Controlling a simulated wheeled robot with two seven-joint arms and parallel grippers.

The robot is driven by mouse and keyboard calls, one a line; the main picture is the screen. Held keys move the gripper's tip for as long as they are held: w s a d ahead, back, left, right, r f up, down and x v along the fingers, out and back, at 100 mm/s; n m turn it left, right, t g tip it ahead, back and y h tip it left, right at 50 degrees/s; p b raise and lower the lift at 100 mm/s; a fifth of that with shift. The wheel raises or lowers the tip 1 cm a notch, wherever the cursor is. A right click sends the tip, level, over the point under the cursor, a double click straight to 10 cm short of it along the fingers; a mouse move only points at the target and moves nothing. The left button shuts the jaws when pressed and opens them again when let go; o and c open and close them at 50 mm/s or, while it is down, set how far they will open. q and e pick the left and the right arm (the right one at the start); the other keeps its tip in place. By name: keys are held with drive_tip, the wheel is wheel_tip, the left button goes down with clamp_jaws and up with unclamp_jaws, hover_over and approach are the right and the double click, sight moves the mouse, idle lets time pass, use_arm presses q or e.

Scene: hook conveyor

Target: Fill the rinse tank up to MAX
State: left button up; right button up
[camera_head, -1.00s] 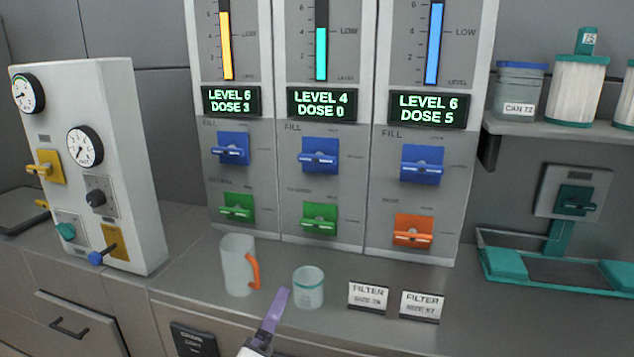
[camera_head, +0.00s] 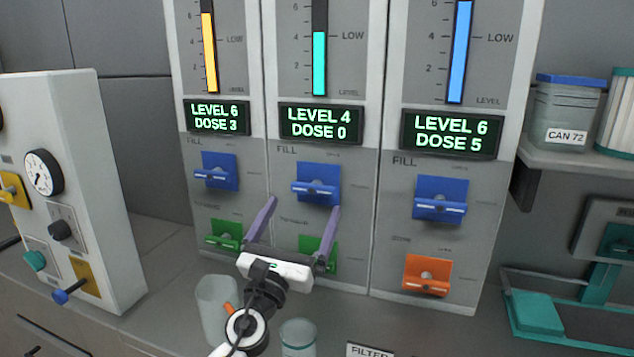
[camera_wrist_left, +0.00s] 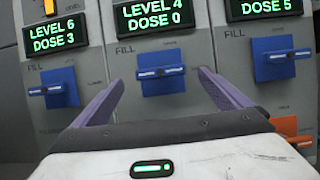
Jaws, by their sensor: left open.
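Three tank panels stand side by side, each with a level bar and a display. The left display (camera_head: 218,118) reads LEVEL 6 DOSE 3. The middle display (camera_head: 321,122) reads LEVEL 4 DOSE 0. The right display (camera_head: 451,134) reads LEVEL 6 DOSE 5. Each has a blue FILL lever; the middle one (camera_head: 316,184) also shows in the left wrist view (camera_wrist_left: 165,72). Which panel is the rinse tank cannot be read. My left gripper (camera_head: 304,204) is open and empty, its purple fingers spread below the middle FILL lever, apart from it. It partly hides the middle green lever (camera_head: 308,246).
A pitcher (camera_head: 214,305) and a cup (camera_head: 298,338) stand on the counter below my left gripper. A gauge box (camera_head: 95,130) stands at the left. A shelf (camera_head: 570,158) with a can (camera_head: 565,112) is at the right. An orange lever (camera_head: 427,275) sits low on the right panel.

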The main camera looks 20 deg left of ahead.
sight(312, 188)
use_arm(q)
drive_tip(key=b+x, duration=0.1)
drive_tip(key=x, duration=0.6)
drive_tip(key=shift+r, duration=0.15)
drive_tip(key=shift+w+r, duration=0.15)
drive_tip(key=shift+w, duration=0.1)
drive_tip(key=shift+w+r, duration=0.1)
drive_tip(key=shift+w, duration=0.2)
drive_tip(key=c, duration=1)
drive_tip(key=shift+c, duration=0.2)
use_arm(e)
drive_tip(key=shift+s+a+f, duration=0.1)
drive_tip(key=shift+s+f, duration=0.15)
drive_tip(key=shift+f, duration=0.35)
